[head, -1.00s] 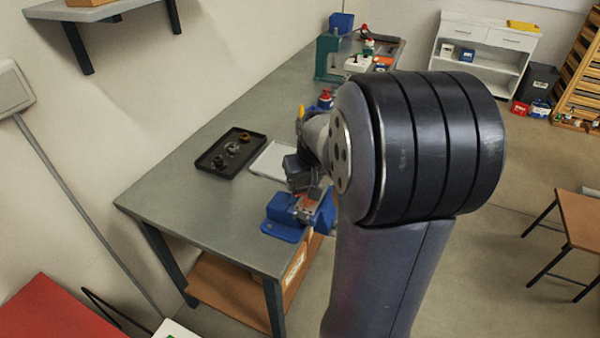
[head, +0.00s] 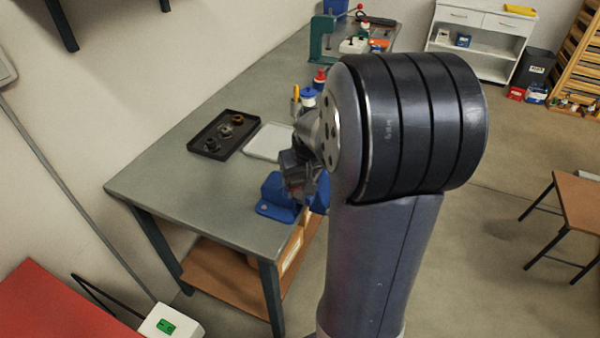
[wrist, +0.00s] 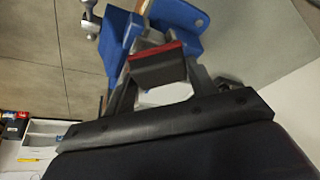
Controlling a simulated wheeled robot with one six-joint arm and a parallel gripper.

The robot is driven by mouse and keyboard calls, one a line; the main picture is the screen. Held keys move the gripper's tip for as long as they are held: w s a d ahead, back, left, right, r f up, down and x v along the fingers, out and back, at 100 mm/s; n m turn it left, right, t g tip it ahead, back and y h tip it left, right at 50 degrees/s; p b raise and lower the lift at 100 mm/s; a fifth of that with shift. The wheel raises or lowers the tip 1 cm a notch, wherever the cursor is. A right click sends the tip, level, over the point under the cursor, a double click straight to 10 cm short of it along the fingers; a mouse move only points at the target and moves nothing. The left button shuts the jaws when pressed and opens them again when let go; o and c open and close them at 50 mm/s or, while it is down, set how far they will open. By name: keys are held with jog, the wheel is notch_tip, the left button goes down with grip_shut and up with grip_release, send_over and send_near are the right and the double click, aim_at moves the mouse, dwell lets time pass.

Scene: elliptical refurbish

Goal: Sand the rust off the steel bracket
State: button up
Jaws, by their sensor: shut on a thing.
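A blue vise (head: 272,192) stands at the near right corner of the workbench (head: 190,205); it also shows in the wrist view (wrist: 117,45). My gripper (head: 299,183) is right over its jaws in the head view. In the wrist view my gripper (wrist: 158,75) is shut on a dark block with a red strip (wrist: 157,68), which looks like a sanding block. The block is close to the vise's grey jaws, but I cannot tell whether it touches anything. The steel bracket is hidden behind my gripper and the block, so its rust cannot be judged.
A black tray (head: 196,150) with several small dark and brown parts lies left of a white tray (head: 262,132). Bottles (head: 308,97) stand behind my wrist. A green press (head: 322,38) is at the bench's far end. The bench's left front is clear.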

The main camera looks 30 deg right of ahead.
jog(key=shift+f+b, duration=0.9)
jog(key=shift+f, duration=0.1)
jog(key=shift+w, duration=0.1)
dwell(0.3)
jog(key=shift+w+d+r, duration=0.1)
jog(key=shift+w+d, duration=0.45)
jog(key=shift+d, duration=0.2)
jog(key=shift+w+d+r, duration=0.1)
jog(key=shift+w+d, duration=0.45)
jog(key=shift+d, duration=0.2)
jog(key=shift+w+d+f, duration=0.15)
jog(key=shift+w+d, duration=0.5)
jog(key=shift+d, duration=0.2)
jog(key=shift+w+d, duration=0.25)
jog(key=shift+d, duration=0.05)
jog(key=shift+c, duration=0.5)
jog(key=shift+w+d+r, duration=0.15)
jog(key=shift+r, duration=0.1)
jog(key=shift+c, duration=0.9)
